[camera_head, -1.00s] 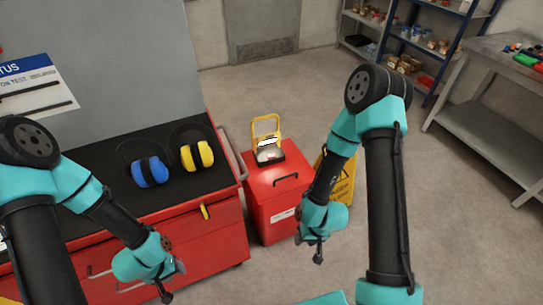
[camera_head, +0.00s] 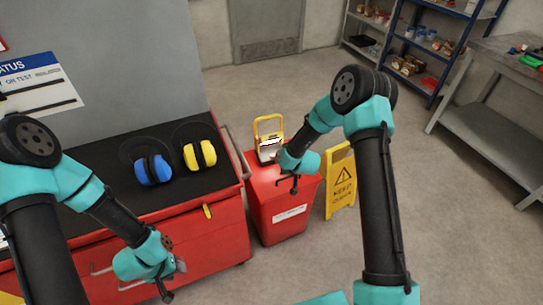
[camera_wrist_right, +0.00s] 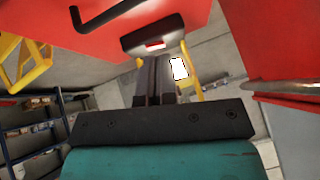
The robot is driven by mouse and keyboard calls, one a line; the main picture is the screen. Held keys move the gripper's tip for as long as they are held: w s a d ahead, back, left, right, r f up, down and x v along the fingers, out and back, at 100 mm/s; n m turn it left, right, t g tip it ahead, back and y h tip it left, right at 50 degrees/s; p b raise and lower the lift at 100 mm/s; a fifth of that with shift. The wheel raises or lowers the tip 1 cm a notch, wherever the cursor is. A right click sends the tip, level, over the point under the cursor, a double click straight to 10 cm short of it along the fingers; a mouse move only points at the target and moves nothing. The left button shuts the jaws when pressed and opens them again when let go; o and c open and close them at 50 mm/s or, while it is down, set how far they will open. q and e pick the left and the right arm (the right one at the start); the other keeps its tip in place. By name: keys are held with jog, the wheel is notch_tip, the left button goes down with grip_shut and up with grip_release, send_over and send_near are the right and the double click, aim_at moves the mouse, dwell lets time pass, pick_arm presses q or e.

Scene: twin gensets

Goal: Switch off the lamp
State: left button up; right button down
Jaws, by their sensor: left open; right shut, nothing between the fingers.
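The lamp (camera_head: 269,152) has a yellow frame and a bright white, lit panel. It stands on the red bin (camera_head: 275,200) in the head view. In the right wrist view, the lamp's dark base (camera_wrist_right: 172,32) has a small red lit part facing the fingers, and its glowing panel (camera_wrist_right: 179,69) shows beside them. My right gripper (camera_head: 293,188) is shut and empty, over the bin lid, in front and to the right of the lamp. Its closed fingers (camera_wrist_right: 153,72) point toward the base; I cannot tell if they touch. My left gripper (camera_head: 170,282) is open and empty by the red cabinet front.
A yellow floor sign (camera_head: 341,182) stands right of the bin. Blue ear defenders (camera_head: 153,170) and yellow ear defenders (camera_head: 200,155) lie on the black-topped red cabinet (camera_head: 185,230). The bin lid's black handle (camera_wrist_right: 105,14) is near my right gripper. Shelves and a bench stand farther right.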

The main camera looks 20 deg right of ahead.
jog(key=w+r+t, duration=0.2)
jog(key=w+r, duration=0.2)
jog(key=w, duration=0.4)
jog(key=shift+w+d, duration=0.2)
send_over(270, 155)
jog(key=s+d, duration=0.1)
jog(key=s, duration=0.2)
notch_tip(270, 155, down, 6)
jog(key=f, duration=0.3)
jog(key=shift+w+a+f, duration=0.2)
jog(key=shift+f, duration=0.15)
jog(key=shift+a+f, duration=0.1)
jog(key=shift+f, duration=0.45)
